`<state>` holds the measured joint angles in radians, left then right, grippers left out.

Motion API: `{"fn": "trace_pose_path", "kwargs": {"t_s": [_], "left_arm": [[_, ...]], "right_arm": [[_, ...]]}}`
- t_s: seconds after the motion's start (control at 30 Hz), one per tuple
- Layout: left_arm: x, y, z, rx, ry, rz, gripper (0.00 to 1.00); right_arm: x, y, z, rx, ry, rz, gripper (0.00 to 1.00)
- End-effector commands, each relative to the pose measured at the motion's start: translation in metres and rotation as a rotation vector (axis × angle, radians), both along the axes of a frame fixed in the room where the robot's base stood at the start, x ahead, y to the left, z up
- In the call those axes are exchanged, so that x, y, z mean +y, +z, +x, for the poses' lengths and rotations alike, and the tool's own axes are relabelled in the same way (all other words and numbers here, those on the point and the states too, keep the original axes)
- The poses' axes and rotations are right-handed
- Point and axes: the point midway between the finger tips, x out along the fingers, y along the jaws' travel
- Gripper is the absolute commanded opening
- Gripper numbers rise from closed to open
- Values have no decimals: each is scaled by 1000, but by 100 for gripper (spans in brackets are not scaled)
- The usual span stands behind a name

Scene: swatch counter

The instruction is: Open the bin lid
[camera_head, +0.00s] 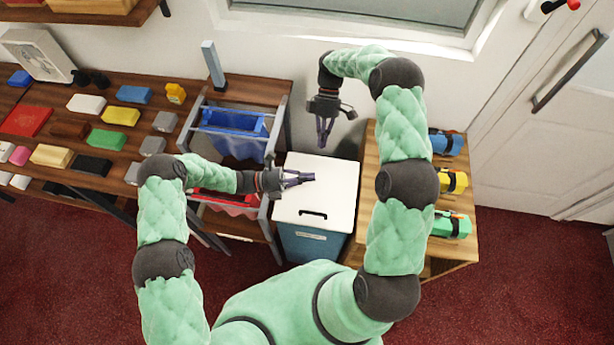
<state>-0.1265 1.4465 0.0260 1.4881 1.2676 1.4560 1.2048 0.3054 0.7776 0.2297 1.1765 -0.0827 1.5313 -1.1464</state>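The bin (313,245) is a blue-teal box on the floor between two wooden units. Its white lid (335,195) lies flat and closed on top, with a black handle (313,214) near the front edge. My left gripper (309,178) reaches in from the left over the lid, behind the handle and apart from it. My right gripper (322,144) hangs fingers-down near the lid's back edge. Nothing shows in either gripper. The finger gaps are too small to judge, and I cannot tell whether the fingers touch the lid.
A rack with a blue tray (236,122) and a red tray (222,199) stands just left of the bin. A wooden shelf (367,155) with colored rolls stands close on its right. A swatch counter (105,88) is at left. Red carpet (530,290) is clear at front right.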

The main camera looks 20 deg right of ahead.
Motion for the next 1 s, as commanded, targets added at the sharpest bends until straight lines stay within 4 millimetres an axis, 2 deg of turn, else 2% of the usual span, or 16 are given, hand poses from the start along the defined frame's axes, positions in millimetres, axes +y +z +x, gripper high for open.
{"fn": "trace_pose_path", "kwargs": {"t_s": [0.43, 0.47, 0.6, 1.0], "left_arm": [[0, 0, 0, 0, 0, 0, 0], [0, 0, 0, 0, 0, 0, 0], [0, 0, 0, 0, 0, 0, 0], [0, 0, 0, 0, 0, 0, 0]], "right_arm": [[0, 0, 0, 0, 0, 0, 0], [0, 0, 0, 0, 0, 0, 5], [0, 0, 0, 0, 0, 0, 44], [-1, 2, 2, -1, 0, -1, 46]]}}
